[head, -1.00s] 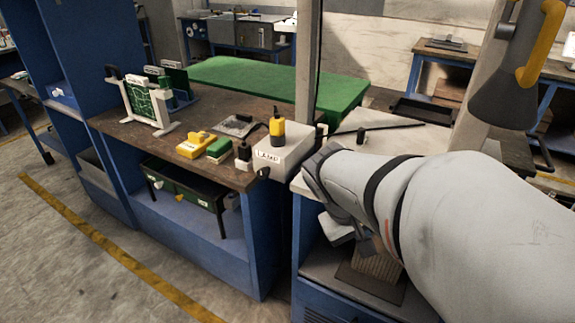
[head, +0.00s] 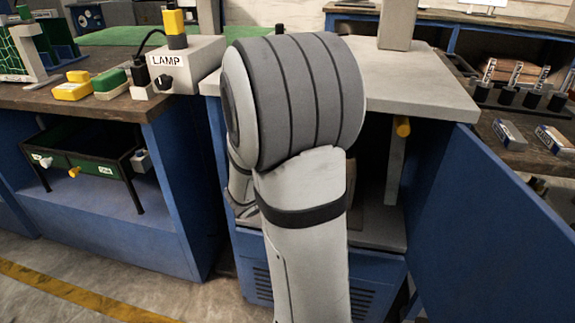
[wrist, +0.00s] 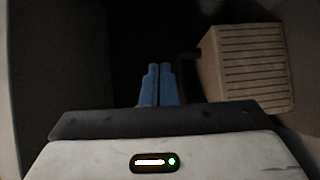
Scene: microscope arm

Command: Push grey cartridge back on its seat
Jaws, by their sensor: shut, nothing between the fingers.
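My gripper (wrist: 158,68) shows in the wrist view, its two blue fingers shut together with nothing between them. They point into a dark space inside the cabinet. A beige-grey block with ribbed slats (wrist: 247,72) stands to the right of the fingers, apart from them in the picture. It may be the grey cartridge; no label shows. In the head view my arm covers most of the cabinet opening and hides my gripper.
The blue cabinet (head: 262,280) has a pale top (head: 415,85) and a blue door (head: 490,215) open at the right. A pale wall (wrist: 12,95) runs close on the left in the wrist view. The LAMP box (head: 185,65) stands on the left bench.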

